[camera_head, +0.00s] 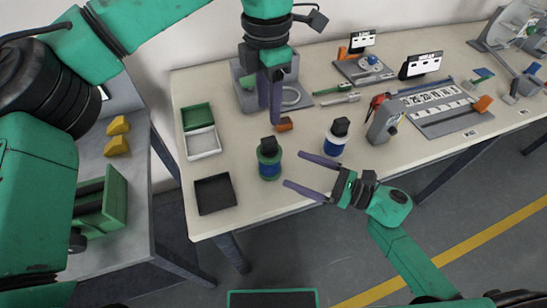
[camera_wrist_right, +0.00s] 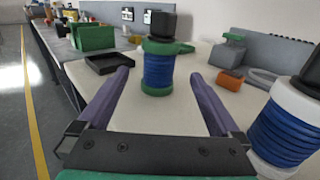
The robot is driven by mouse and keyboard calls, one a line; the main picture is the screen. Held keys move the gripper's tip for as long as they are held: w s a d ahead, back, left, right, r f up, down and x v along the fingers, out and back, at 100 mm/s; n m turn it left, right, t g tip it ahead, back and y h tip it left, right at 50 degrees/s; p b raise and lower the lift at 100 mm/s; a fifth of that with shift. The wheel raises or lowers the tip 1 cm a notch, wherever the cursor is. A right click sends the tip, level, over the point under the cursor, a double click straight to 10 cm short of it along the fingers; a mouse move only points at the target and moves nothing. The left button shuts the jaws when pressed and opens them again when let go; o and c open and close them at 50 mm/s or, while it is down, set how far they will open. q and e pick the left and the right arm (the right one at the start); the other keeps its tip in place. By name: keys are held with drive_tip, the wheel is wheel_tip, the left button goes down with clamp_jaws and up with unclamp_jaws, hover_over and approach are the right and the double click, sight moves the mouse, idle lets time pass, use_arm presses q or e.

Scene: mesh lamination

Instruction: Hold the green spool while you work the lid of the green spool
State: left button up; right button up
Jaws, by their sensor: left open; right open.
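The green spool (camera_head: 269,165) stands upright on the table, with green ends, blue winding and a black lid (camera_head: 268,144) on top.
A white spool (camera_head: 335,140) with blue winding and a black lid stands just right of the green one. An empty black tray (camera_head: 199,209), a white tray (camera_head: 191,154) and a green tray (camera_head: 184,117) lie left. A grey fixture (camera_head: 246,99) stands behind my left gripper.

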sight(268, 140)
drive_tip(key=x, duration=0.9)
drive_tip(key=shift+s+d, duration=0.1)
clamp_jaws()
idle(0.7)
use_arm(q)
drive_tip(key=shift+o, duration=1.4)
drive_tip(key=shift+s+f, duration=0.1)
drive_tip(key=shift+s+a+f+m+h, duration=0.15)
drive_tip(key=shift+s+m+h, duration=0.15)
drive_tip(key=shift+h, duration=0.2)
drive_tip(key=a+m+t+h, duration=0.1)
drive_tip(key=a+h, duration=0.2)
drive_tip(key=a, duration=0.1)
drive_tip(key=x, duration=1.1)
drive_tip(key=shift+d+f, duration=0.1)
drive_tip(key=shift+d, duration=0.1)
